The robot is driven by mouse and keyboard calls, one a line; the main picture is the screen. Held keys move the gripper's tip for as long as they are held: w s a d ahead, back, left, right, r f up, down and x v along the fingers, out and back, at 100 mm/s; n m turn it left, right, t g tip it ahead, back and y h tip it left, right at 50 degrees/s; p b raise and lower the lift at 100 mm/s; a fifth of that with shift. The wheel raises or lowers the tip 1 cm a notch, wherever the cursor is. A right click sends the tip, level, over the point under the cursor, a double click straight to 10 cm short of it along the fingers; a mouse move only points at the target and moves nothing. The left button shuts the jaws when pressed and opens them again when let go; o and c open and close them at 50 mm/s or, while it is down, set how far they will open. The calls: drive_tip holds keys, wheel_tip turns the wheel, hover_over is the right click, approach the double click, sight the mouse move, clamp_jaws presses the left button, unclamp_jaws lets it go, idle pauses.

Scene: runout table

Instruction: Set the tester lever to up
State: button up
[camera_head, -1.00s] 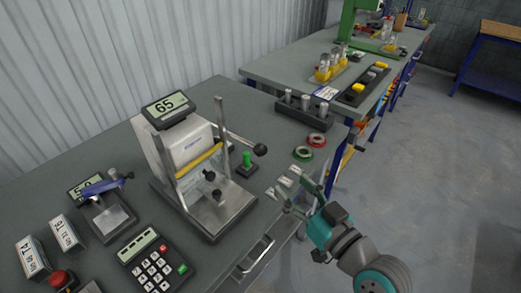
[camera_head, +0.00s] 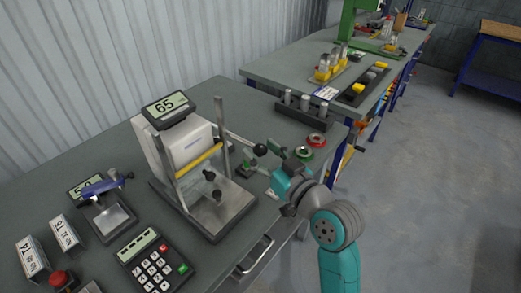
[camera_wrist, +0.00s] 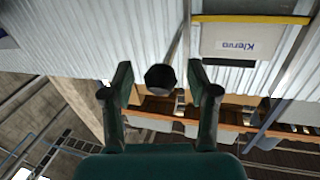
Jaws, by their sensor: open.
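The tester (camera_head: 185,150) stands on the grey bench, with a display reading 65, two upright posts and a yellow bar. Its lever (camera_head: 238,138) sticks out to the right, sloping slightly down to a black ball knob (camera_head: 260,150). My gripper (camera_head: 265,162) is at the knob, coming from the right. In the wrist view, the knob (camera_wrist: 160,77) lies between the two open fingers, with a gap visible on each side. The lever rod runs up from it there. Whether the knob is fully at fingertip depth is hard to tell.
Red (camera_head: 317,139) and green (camera_head: 303,154) rings lie to the right. A rack with cylinders (camera_head: 303,107) stands behind. A keypad (camera_head: 155,262) is in front.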

drive_tip(key=shift+w+a, duration=0.2)
drive_tip(key=shift+w, duration=0.1)
clamp_jaws()
